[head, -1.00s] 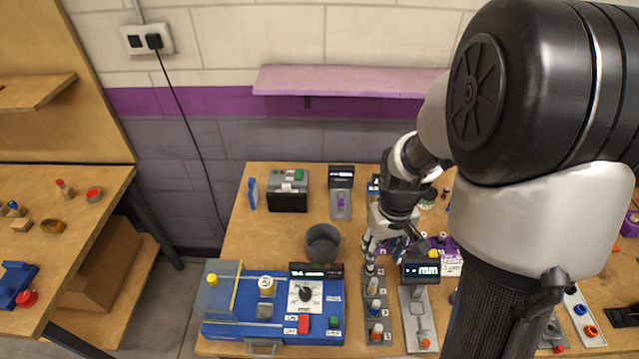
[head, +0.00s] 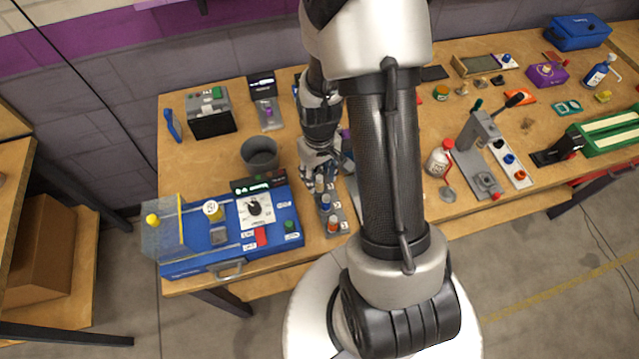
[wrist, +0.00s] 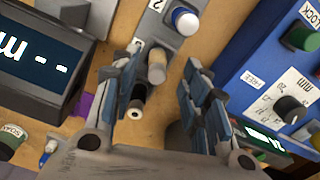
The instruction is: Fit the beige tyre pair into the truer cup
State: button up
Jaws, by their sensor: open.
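The beige tyre pair (wrist: 156,66) stands in a grey numbered rack (wrist: 151,28) in the wrist view, between my open fingers. My gripper (wrist: 160,75) shows a gap on both sides of it. In the head view my gripper (head: 319,170) is over the far end of the rack, and the beige piece (head: 319,185) shows just under it. A blue machine (head: 190,262) with a dial, buttons and a clear guard stands left of the rack. I cannot tell for sure which part is the truer cup.
A blue-and-white piece (wrist: 185,20) stands beside the tyre pair in the rack. A display reading mm (wrist: 38,55) is on the left in the wrist view. A grey bin (head: 260,154) stands behind the blue machine. My arm hides the bench right of the rack.

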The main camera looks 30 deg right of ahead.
aim_at(320, 177)
notch_tip(320, 177, down, 5)
jog(key=shift+w+d+r+b, duration=0.15)
jog(key=shift+b, duration=0.6)
jog(key=shift+r, duration=0.1)
jog(key=shift+c, duration=0.4)
grip_shut()
